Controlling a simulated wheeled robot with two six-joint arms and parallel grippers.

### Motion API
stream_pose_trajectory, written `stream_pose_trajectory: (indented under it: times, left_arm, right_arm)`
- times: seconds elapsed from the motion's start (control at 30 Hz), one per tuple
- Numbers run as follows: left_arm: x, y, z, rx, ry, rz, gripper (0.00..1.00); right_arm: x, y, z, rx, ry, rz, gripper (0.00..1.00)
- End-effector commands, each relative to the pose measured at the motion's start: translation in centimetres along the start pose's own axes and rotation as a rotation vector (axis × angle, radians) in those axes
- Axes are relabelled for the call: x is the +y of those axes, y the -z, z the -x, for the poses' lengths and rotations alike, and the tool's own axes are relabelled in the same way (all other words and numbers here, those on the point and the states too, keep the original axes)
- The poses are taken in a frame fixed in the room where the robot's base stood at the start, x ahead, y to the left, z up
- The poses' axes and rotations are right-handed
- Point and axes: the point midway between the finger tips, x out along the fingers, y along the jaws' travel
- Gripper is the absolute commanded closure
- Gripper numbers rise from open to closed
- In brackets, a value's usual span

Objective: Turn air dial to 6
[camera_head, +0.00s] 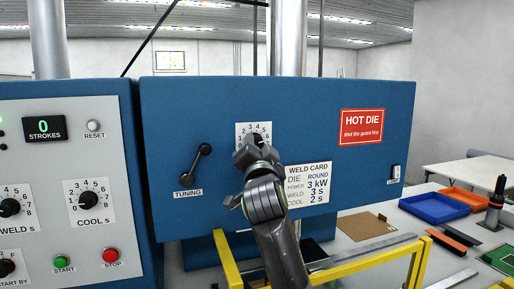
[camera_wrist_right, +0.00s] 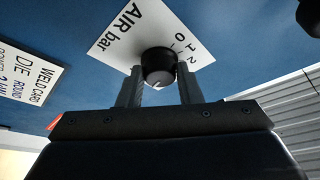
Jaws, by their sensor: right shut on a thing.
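The air dial is a black round knob (camera_wrist_right: 158,64) on a white plate (camera_wrist_right: 112,38) marked "AIR bar", with 0, 1 and 2 readable in the right wrist view. In the head view the top of its plate (camera_head: 252,127) shows a 3 and a 4; my right gripper (camera_head: 254,149) covers most of the rest. In the right wrist view my right gripper (camera_wrist_right: 159,80) is shut on the knob, one finger on each side. A small white mark shows on the knob's edge nearest the gripper; the number it points at is hidden. My left gripper is not in view.
The blue panel (camera_head: 350,95) also bears a black tuning lever (camera_head: 195,164) left of the dial, a weld card (camera_head: 308,184) to the right below, and a red HOT DIE sign (camera_head: 362,126). A yellow guard frame (camera_head: 375,257) stands below. Left is a grey control panel (camera_head: 60,160).

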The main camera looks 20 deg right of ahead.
Motion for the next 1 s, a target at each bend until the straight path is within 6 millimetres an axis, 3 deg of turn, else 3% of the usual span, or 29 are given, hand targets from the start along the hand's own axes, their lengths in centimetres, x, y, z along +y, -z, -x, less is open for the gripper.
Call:
stream_pose_trajectory:
  times: [0.03,0.2,0.57,0.77,1.0]
  left_arm:
    - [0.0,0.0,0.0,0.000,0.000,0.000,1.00]
    - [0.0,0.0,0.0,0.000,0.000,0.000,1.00]
    - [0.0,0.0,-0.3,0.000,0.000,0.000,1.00]
    - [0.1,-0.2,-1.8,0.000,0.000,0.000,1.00]
    - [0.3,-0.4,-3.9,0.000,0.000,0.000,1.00]
  right_arm:
    - [0.1,-0.1,0.0,-0.002,-0.002,0.000,0.66]
    - [0.0,-0.1,0.0,-0.002,-0.001,0.000,0.46]
    - [0.0,-0.1,0.5,0.000,0.001,0.000,0.46]
    - [0.2,-0.3,3.3,0.000,0.002,-0.004,0.46]
    - [0.2,-0.4,8.2,-0.001,0.003,-0.005,0.46]
